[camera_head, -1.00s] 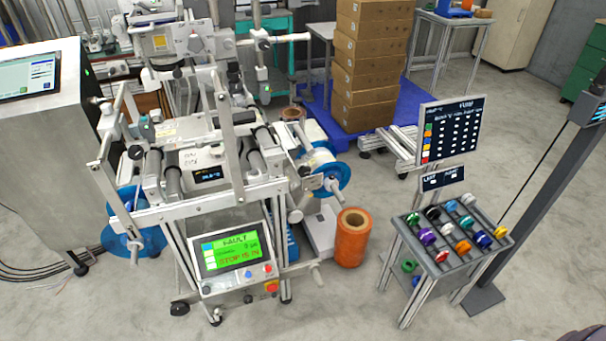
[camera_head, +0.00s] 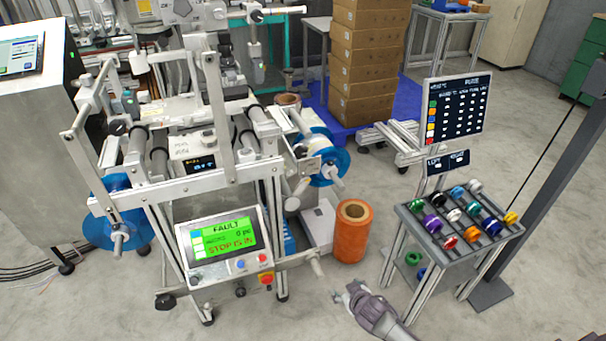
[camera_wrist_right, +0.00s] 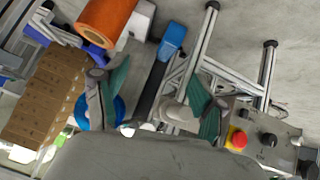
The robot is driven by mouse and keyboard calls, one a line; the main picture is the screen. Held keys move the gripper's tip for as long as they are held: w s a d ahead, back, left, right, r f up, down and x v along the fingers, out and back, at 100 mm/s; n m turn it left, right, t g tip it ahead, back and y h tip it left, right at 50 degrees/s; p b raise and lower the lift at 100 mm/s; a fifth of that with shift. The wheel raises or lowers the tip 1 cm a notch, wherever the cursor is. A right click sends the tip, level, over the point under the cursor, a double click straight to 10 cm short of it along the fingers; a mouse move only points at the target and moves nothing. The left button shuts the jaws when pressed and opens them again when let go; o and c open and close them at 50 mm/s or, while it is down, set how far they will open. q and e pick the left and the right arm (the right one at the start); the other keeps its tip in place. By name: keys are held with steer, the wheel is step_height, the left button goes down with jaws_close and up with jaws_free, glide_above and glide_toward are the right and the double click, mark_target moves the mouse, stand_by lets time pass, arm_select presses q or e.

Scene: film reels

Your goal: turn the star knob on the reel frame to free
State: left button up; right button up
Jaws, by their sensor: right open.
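The reel frame (camera_head: 225,178) stands left of centre, with a blue reel at each side: left (camera_head: 100,225) and right (camera_head: 330,165). I cannot pick out the star knob or its setting for certain. My right gripper (camera_head: 346,292) is open at the bottom, right of the frame and below the orange roll (camera_head: 353,235). In the right wrist view its two green-padded fingers (camera_wrist_right: 155,105) are apart. A grey rounded part (camera_wrist_right: 176,113) shows by the right-hand finger; I cannot tell its depth or whether they touch. My left gripper is out of view.
The control panel (camera_head: 223,245) reads FAULT and has a red button (camera_head: 265,279). A rack of coloured cores (camera_head: 410,210) stands at right, beneath a dark board (camera_head: 455,108). Bare floor lies around my right gripper.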

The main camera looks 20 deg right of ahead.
steer(key=w+r+t+b, duration=0.4)
steer(key=w+r, duration=0.7)
steer(key=r, duration=0.1)
steer(key=w+a+r+t+b, duration=0.2)
steer(key=w+r+t+b, duration=0.15)
steer(key=r, duration=0.75)
steer(key=m+t+y+b, duration=0.1)
glide_toward(302, 154)
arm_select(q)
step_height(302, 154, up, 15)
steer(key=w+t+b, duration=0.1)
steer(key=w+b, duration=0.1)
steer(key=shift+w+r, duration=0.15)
arm_select(e)
steer(key=w, duration=0.9)
steer(key=c, duration=1.1)
